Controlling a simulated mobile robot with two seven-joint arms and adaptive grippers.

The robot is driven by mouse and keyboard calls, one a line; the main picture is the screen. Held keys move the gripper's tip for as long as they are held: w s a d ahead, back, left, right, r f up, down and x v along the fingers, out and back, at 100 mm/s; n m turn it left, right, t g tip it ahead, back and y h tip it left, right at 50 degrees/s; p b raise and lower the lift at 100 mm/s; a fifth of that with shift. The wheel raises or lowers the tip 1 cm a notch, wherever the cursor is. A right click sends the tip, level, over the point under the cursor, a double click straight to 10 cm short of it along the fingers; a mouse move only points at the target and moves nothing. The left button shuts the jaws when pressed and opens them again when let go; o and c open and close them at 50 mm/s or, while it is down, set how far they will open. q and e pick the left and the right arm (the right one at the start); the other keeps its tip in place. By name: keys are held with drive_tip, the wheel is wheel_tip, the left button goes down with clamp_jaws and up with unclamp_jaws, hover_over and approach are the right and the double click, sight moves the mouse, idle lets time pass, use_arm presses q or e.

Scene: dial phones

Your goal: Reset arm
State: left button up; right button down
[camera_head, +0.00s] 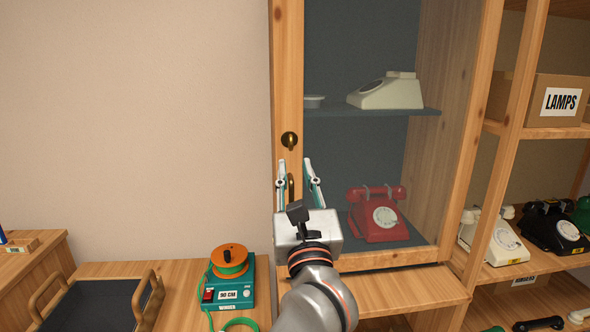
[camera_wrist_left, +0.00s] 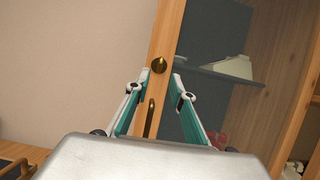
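My left gripper (camera_head: 294,166) is open and empty, fingers pointing up and away, in front of the left wooden frame of a glass-fronted cabinet (camera_head: 287,70). In the left wrist view its two fingers (camera_wrist_left: 161,76) stand apart on either side of that frame. A round brass knob (camera_head: 289,140) sits just above the fingertips, and a vertical brass handle (camera_head: 290,187) shows between the fingers. The handle also appears in the left wrist view (camera_wrist_left: 149,118). I cannot tell whether the fingers touch the frame. My right gripper is out of view.
Inside the cabinet are a red dial phone (camera_head: 380,216) and a cream phone (camera_head: 388,92). Open shelves at right hold more phones and a LAMPS box (camera_head: 561,103). A teal winder (camera_head: 232,284) and a dark tray (camera_head: 95,305) stand at lower left.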

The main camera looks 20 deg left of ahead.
use_arm(q)
drive_tip(key=s+d+f+m+h+p, duration=0.1)
drive_tip(key=s+d+f+m+h, duration=0.3)
drive_tip(key=f+m, duration=0.7)
drive_tip(key=s+f+m+h+p, duration=0.1)
drive_tip(key=s+f+m+h, duration=0.1)
drive_tip(key=f+m+h, duration=0.75)
drive_tip(key=s+d+f+m+h, duration=0.1)
drive_tip(key=s+d+f+m, duration=0.15)
drive_tip(key=f+m, duration=0.9)
drive_tip(key=s+a+f+m+g+y, duration=0.1)
drive_tip(key=s+a+f+m+g, duration=0.3)
drive_tip(key=s+f+m, duration=0.3)
drive_tip(key=s+a+f+m+g+y+p, duration=0.1)
drive_tip(key=s+a+f+m+g, duration=0.2)
drive_tip(key=s+f, duration=0.7)
wheel_tip(320, 180, down, 7)
drive_tip(key=m+g, duration=0.2)
drive_tip(key=m, duration=0.1)
drive_tip(key=shift+s+a+m+g, duration=0.15)
drive_tip(key=shift+a+m+g, duration=0.15)
drive_tip(key=shift+a+m, duration=0.1)
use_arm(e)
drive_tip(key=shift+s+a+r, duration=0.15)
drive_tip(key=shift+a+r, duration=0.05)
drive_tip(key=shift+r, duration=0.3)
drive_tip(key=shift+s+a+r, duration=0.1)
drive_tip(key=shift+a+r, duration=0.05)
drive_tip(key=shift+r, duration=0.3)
